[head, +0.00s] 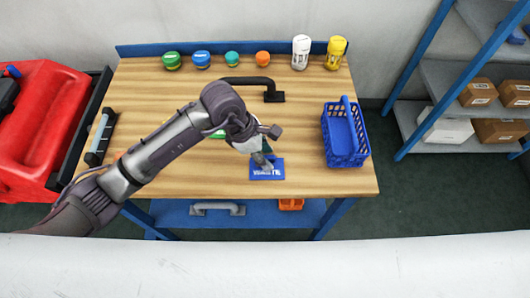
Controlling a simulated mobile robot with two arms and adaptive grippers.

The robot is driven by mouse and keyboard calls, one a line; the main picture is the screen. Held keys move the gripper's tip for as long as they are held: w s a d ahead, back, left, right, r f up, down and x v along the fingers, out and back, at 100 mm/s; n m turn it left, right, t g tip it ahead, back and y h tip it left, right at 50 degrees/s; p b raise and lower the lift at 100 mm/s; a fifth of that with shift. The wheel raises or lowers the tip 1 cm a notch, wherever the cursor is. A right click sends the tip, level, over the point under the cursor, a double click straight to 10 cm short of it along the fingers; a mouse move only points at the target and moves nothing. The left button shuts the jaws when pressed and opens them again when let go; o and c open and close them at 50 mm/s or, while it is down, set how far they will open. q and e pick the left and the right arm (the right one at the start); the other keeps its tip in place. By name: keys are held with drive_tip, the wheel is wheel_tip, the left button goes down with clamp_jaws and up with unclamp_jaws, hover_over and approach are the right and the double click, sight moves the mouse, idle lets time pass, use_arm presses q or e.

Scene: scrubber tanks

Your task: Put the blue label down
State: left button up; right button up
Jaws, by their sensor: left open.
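The blue label (267,173), a small flat blue plate with white lettering, lies on the wooden bench (310,178) near its front edge, right of the middle. My left gripper (263,159) is open just above the label's far edge. I cannot tell whether a fingertip touches the label. My left arm reaches in from the left across the bench and partly covers a green thing (217,134). My right gripper is not in view.
A blue basket (342,146) stands right of the label. Several coloured jars line the back, with a white bottle (301,52) and a yellow bottle (335,54). A black handle (250,84) lies mid-bench. A red machine (45,125) stands left, shelves (440,75) right.

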use_arm(q)
drive_tip(key=b+v, duration=0.1)
drive_tip(key=v, duration=1.1)
drive_tip(key=shift+b, duration=0.4)
